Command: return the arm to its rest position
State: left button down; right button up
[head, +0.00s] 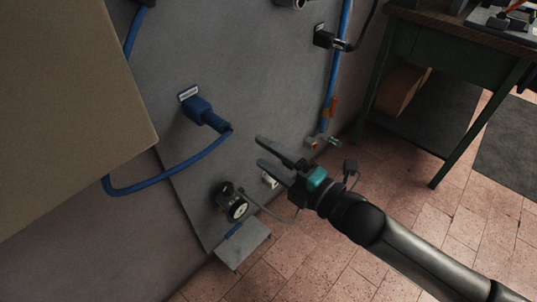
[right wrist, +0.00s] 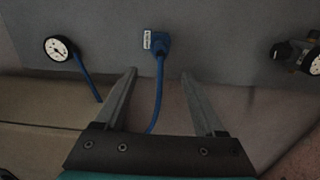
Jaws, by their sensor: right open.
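My right gripper (head: 271,154) is open and empty in the head view, its two fingers pointing left toward the grey panel (head: 258,65). My right arm (head: 425,262) comes in from the lower right. In the right wrist view the right gripper (right wrist: 158,88) shows both fingers spread with nothing held between them. A blue plug with a cable (head: 205,112) sits on the panel, left of the gripper in the head view. The blue plug (right wrist: 158,46) shows beyond and between the fingertips in the wrist view. My left gripper is not in view.
A round gauge (head: 237,208) is low on the panel, below left of the gripper. Another gauge (right wrist: 59,48) shows in the wrist view. A beige box-like surface (head: 65,110) fills the left. A green table (head: 455,55) stands at upper right. Tiled floor (head: 440,215) is open at right.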

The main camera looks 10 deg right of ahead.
jog(key=s+d+f+m+g+h+p, duration=0.15)
jog(key=d+f+m+h, duration=0.4)
jog(key=f, duration=0.75)
jog(key=s+d+f+m+g+h+p, duration=0.1)
jog(key=s+d+f+m+g+h, duration=0.15)
jog(key=d+f+m, duration=0.8)
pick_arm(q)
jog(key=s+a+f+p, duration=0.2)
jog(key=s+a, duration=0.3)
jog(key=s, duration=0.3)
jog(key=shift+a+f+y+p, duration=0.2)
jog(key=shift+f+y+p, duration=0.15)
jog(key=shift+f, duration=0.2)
pick_arm(e)
jog(key=s+f+m+g+h, duration=0.1)
jog(key=s+f+m+g, duration=0.2)
jog(key=s+f, duration=0.7)
jog(key=s+a+f+m+g+h, duration=0.1)
jog(key=s+f+g, duration=0.4)
jog(key=s+f, duration=0.5)
jog(key=s+m+h, duration=0.1)
jog(key=s+m, duration=0.1)
jog(key=s, duration=0.5)
jog(key=shift+s+m+g, duration=0.25)
jog(key=shift+m+g, duration=0.05)
jog(key=shift+m, duration=0.1)
